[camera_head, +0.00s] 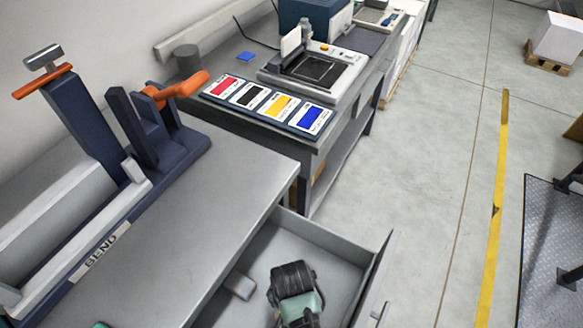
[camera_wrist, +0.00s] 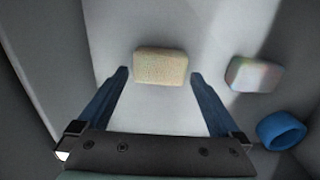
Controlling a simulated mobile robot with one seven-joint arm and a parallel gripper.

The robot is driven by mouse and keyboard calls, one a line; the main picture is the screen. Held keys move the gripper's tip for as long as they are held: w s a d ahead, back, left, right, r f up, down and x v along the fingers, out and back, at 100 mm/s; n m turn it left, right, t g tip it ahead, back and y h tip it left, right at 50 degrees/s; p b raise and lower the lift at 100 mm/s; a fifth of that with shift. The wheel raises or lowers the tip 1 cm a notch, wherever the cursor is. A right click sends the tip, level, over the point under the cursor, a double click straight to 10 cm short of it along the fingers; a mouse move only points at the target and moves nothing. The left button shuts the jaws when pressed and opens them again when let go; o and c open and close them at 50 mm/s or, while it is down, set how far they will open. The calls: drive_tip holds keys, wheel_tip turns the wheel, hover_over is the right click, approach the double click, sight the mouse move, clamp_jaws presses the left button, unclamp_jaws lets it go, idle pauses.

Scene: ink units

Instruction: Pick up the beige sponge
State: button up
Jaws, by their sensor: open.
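The beige sponge (camera_wrist: 161,67) lies on the pale drawer floor in the wrist view, just beyond the fingertips and centred between them. My gripper (camera_wrist: 160,75) is open, with one blue finger to each side and nothing held between them. I cannot tell how high the fingertips are above the sponge. In the head view my dark and green wrist (camera_head: 295,290) reaches down into the open drawer; its fingers and the beige sponge are hidden there.
A whitish, faintly coloured block (camera_wrist: 251,74) and a blue ring (camera_wrist: 281,130) lie right of the sponge. The open drawer's walls (camera_head: 385,270) surround my gripper. The bench top (camera_head: 215,200) with a bending tool (camera_head: 95,130) overhangs at the left.

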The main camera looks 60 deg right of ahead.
wheel_tip(320, 180, down, 4)
drive_tip(key=shift+f, duration=0.1)
drive_tip(key=c, duration=1)
drive_tip(key=shift+o, duration=0.2)
wheel_tip(320, 180, up, 10)
drive_tip(key=shift+r+p, duration=0.1)
drive_tip(key=shift+p, duration=0.45)
